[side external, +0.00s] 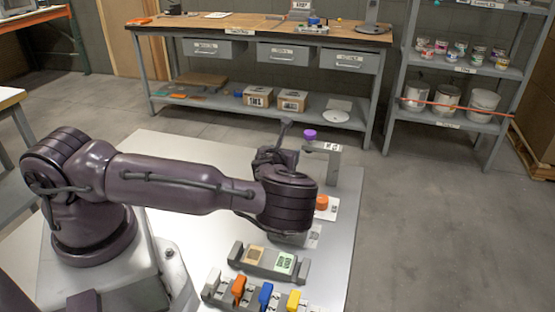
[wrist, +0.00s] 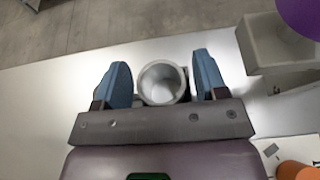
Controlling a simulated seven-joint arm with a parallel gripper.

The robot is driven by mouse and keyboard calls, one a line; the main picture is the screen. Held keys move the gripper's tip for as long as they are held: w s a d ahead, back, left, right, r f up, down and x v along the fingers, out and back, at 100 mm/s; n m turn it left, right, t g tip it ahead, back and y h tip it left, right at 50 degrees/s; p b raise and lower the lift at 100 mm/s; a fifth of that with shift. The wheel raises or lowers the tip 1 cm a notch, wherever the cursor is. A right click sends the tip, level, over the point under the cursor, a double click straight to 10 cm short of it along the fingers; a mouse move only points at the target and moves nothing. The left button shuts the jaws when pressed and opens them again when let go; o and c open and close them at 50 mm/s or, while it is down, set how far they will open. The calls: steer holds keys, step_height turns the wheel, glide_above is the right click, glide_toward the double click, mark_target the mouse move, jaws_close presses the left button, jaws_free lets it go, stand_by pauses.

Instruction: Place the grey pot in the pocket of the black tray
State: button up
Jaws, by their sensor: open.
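The grey pot (wrist: 162,84), a round hollow cylinder open at the top, stands between the two blue fingers of my gripper (wrist: 161,66) in the wrist view. The fingers are open, one on each side of the pot; a small gap shows on the right, and contact on the left is hard to tell. In the side view my wrist hides the pot. No plainly black tray shows. A dark grey holder (side external: 238,253) with a tan and a green panel lies on the table in front of my wrist, and I cannot tell whether it is the tray.
A grey stand (side external: 334,160) with a purple knob (side external: 310,134) rises beyond my wrist; it is close on the right in the wrist view (wrist: 262,45). An orange round piece (side external: 321,202) sits nearby. A rack with orange, blue and yellow (side external: 293,300) pieces stands at the front.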

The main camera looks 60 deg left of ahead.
steer(key=v, duration=1.1)
